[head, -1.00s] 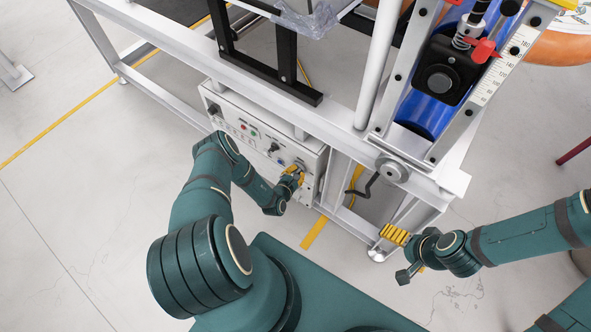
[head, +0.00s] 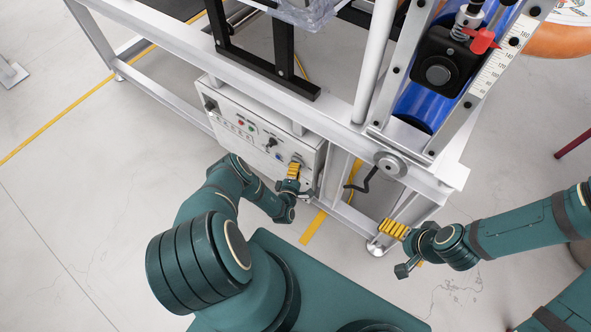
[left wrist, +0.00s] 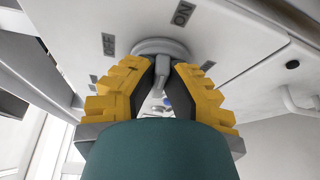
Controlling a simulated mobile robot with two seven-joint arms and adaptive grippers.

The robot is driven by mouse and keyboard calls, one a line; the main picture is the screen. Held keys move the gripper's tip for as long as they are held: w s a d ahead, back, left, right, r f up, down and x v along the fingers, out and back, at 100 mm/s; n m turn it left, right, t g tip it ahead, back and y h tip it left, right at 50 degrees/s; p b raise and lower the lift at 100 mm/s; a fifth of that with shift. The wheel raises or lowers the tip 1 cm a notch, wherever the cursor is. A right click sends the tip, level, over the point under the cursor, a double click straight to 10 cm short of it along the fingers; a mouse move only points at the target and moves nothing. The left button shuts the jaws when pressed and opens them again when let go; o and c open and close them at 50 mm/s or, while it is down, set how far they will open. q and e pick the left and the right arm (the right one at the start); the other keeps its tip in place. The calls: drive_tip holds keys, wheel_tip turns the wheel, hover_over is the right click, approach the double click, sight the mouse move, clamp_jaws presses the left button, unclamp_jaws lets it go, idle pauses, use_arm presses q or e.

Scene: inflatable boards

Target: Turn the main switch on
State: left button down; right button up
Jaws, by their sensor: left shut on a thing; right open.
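The main switch is a grey round knob with a narrow handle (left wrist: 162,70) on the white control box. Dark labels reading "ON" (left wrist: 183,13) and "OFF" (left wrist: 108,45) sit beside it in the left wrist view. My left gripper (left wrist: 163,82) has its yellow stepped fingers on both sides of the handle and is shut on it. I cannot tell which label the knob points to. In the head view my left gripper (head: 294,171) is at the box's right end and hides most of the switch. My right gripper (head: 394,229) is open and empty, away from the box.
The control box (head: 223,107) carries other knobs and coloured buttons left of my gripper. It hangs beneath a white metal frame (head: 335,117). The floor to the left is clear.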

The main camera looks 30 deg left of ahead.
use_arm(q)
drive_tip(key=shift+w+m+t, duration=0.1)
drive_tip(key=shift+m+t, duration=0.2)
drive_tip(key=shift+m, duration=0.4)
drive_tip(key=c, duration=1)
unclamp_jaws()
drive_tip(key=shift+f, duration=0.1)
